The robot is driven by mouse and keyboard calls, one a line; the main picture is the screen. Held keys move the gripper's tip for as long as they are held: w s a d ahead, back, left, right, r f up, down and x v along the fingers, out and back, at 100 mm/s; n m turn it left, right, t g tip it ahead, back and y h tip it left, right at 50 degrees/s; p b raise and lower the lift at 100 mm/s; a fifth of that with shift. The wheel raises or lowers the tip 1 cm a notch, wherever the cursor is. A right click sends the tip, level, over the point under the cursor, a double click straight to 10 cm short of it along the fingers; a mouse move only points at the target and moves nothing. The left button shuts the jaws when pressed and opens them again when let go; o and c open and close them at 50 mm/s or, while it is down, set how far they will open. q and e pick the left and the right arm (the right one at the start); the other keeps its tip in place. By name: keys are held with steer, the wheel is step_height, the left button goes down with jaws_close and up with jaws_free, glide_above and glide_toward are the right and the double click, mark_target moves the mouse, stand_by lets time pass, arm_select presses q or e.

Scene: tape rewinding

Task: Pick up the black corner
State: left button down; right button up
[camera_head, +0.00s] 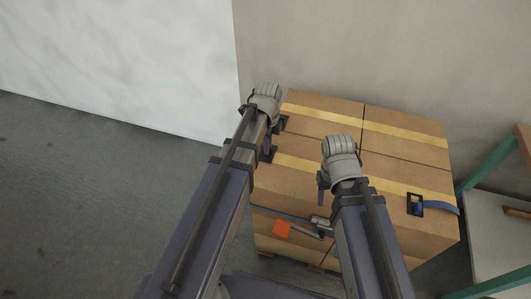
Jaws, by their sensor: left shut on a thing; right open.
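My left gripper (268,146) is at the left edge of the box stack's top, largely hidden by its own arm. It is shut on a dark piece, which looks like a black corner (269,156); the exact grip is hard to see. My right gripper (321,188) is open over the front middle of the stack top, its fingers partly hidden by my arm. Another black corner (415,204), with a blue strap (440,208) through it, sits at the stack's right front edge, apart from both grippers.
The taped cardboard box stack (405,148) stands against the wall on a pallet. An orange piece (281,229) shows at its front between my arms. A green-framed shelf (489,162) is close on the right. Open floor lies to the left.

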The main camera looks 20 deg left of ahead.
arm_select(q)
steer(key=shift+r, duration=0.15)
arm_select(e)
steer(key=shift+r, duration=0.1)
arm_select(q)
step_height(320, 180, up, 10)
steer(key=p, duration=1)
arm_select(e)
step_height(320, 180, up, 10)
